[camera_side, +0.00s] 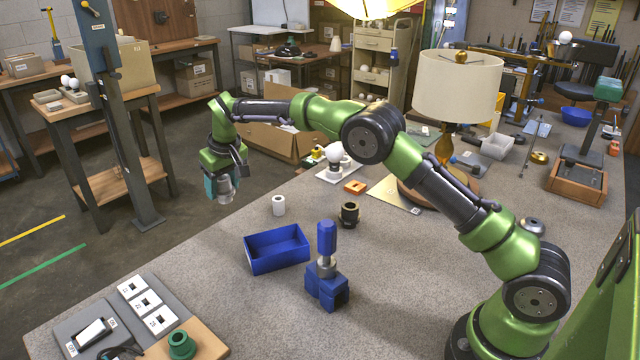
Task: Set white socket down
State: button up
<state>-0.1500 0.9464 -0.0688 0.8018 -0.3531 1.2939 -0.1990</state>
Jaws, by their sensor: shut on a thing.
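My gripper (222,190) is raised at the end of my arm, left of the table items in the picture. It is shut on a small pale grey piece (225,196), which shows below its teal fingers. The piece is too small to tell whether it is the white socket. A white cylinder (278,206) stands upright on the grey table (205,285), right of my gripper in the picture and apart from it. A black ring-shaped socket (349,214) stands farther right. Part of the held piece is hidden by the fingers.
An open blue tray (277,250) and a blue clamp with an upright blue-handled tool (327,270) stand in front. A lamp with a cream shade (457,88) stands at the back.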

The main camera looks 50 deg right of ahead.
jog(key=s+d+r+m+g+h, duration=0.1)
jog(key=s+d+m, duration=0.55)
jog(key=d, duration=0.45)
jog(key=s+d+r+m+g+h, duration=0.1)
jog(key=s+d+r+m+h, duration=0.1)
jog(key=s+d+m, duration=0.5)
jog(key=s+d+f+m+g+y, duration=0.1)
jog(key=s+d+f+m+g, duration=0.15)
jog(key=s+m, duration=0.45)
jog(key=s+d+f+m+g, duration=0.1)
jog(key=s+d+f+m, duration=0.15)
jog(key=s+m, duration=0.4)
jog(key=s+d+f+m+g+y, duration=0.1)
jog(key=s+d+m, duration=0.3)
jog(key=s, duration=0.5)
notch_tip(320, 180, down, 8)
jog(key=shift+s+a+r, duration=0.1)
jog(key=o, duration=1.1)
jog(key=shift+c, duration=0.2)
